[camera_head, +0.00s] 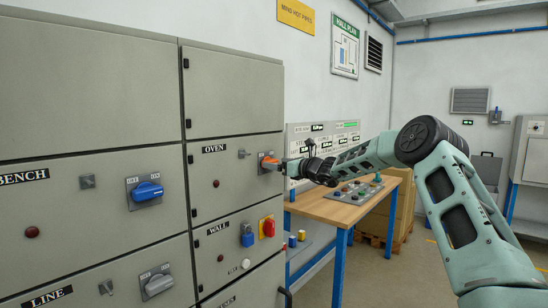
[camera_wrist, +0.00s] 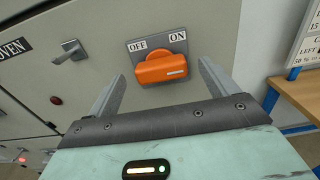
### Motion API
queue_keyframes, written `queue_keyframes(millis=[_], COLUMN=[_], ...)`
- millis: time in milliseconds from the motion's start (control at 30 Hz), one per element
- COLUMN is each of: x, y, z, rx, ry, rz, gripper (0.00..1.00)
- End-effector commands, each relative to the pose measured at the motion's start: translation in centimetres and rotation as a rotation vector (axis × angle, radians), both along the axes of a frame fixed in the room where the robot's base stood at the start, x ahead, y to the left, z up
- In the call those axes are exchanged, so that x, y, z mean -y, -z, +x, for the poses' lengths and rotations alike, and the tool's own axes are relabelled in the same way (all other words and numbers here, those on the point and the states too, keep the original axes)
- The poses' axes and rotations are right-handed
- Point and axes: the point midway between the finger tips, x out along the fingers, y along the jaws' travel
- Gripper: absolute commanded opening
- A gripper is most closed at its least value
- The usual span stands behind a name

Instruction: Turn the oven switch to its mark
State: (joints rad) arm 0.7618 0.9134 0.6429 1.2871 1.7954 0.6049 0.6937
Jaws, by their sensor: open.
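The oven switch is an orange handle (camera_wrist: 160,70) on a grey plate (camera_wrist: 148,47) with OFF at upper left and ON at upper right. The handle lies nearly level across the plate, with a white line toward its right end. In the head view the switch (camera_head: 267,161) is on the panel labelled OVEN, partly hidden by my gripper (camera_head: 284,166). In the wrist view my gripper (camera_wrist: 162,84) is open, one finger on each side of the handle. I see gaps between fingers and handle; the depth between them is unclear.
The OVEN door has a metal latch (camera_wrist: 73,50) and a red lamp (camera_wrist: 57,100). Below is the WALL panel with a red rotary switch (camera_head: 268,227) and a blue padlock (camera_head: 247,236). A wooden table (camera_head: 335,211) with a control box stands to the right, beneath my arm.

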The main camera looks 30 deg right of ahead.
Motion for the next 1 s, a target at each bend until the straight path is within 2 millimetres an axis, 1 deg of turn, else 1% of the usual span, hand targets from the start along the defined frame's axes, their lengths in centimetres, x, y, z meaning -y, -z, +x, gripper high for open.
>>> queue_keyframes(millis=[33, 100, 200, 533, 567, 600, 667, 700, 733, 1000], x=[-0.3, -0.5, -0.8, -0.8, -0.8, -0.8, -0.8, -0.8, -0.8, -0.8], y=[-0.3, -0.2, -0.1, 0.0, 0.0, 0.0, 0.0, 0.0, 0.0, 0.2], z=[0.7, 1.4, 2.1, 2.4, 2.4, 2.4, 2.4, 2.4, 2.4, 2.3], rx=[0.000, -0.001, 0.000, 0.000, 0.000, 0.000, 0.000, 0.000, 0.000, 0.006], ry=[-0.001, 0.000, 0.000, 0.001, 0.001, 0.001, 0.001, 0.001, 0.001, 0.000], rz=[0.001, 0.001, 0.000, 0.000, 0.000, 0.000, 0.000, 0.000, 0.000, -0.017], gripper=[0.85, 0.85, 0.85, 0.85, 0.83, 0.72, 0.55, 0.44, 0.41, 0.41])
